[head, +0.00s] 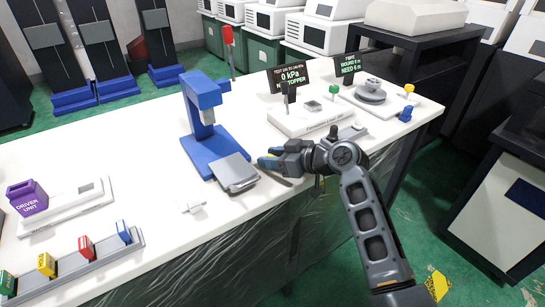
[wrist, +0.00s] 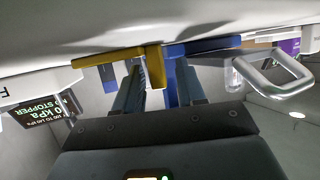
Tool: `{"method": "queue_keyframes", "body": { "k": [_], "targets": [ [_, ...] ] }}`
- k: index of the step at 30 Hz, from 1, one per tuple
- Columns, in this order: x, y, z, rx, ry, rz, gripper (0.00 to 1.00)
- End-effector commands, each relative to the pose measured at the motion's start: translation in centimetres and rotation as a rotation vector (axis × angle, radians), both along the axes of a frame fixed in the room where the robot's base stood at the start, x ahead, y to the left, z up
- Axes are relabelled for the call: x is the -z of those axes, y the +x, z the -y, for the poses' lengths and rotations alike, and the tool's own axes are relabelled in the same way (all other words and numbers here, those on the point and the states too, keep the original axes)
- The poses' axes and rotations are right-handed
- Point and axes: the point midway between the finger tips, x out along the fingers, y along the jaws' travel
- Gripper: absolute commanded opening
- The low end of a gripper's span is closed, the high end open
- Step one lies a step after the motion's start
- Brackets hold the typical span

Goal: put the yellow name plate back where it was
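A yellow plate (head: 46,264) stands in the grey rack (head: 80,268) at the lower left in the head view, between a green and a red plate. My gripper (head: 268,161) is low over the white table, right of the blue press, far from that rack. In the wrist view, my two fingers (wrist: 158,82) point ahead with a gap between them. A yellow bent piece (wrist: 154,66) shows at their tips. I cannot tell whether it is a plate or whether the fingers touch it. A little yellow also shows by the fingertips in the head view.
The blue press (head: 208,120) with its grey tray stands just left of my gripper. A white unit (head: 312,115) and dark displays stand behind it. A small white piece (head: 193,207) lies near the front edge. A purple block (head: 27,197) is at the far left.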

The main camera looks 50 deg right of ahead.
Motion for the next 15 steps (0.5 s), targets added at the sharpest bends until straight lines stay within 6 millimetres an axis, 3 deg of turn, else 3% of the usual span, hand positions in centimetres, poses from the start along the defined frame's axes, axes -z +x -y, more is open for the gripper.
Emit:
{"method": "queue_keyframes", "body": {
  "k": [11, 15],
  "targets": [
    [-0.5, 0.0, 0.0, 0.0, 0.0, 0.0, 0.44],
    [-0.9, -1.8, 0.2, 0.002, 0.0, 0.001, 0.44]
  ]
}}
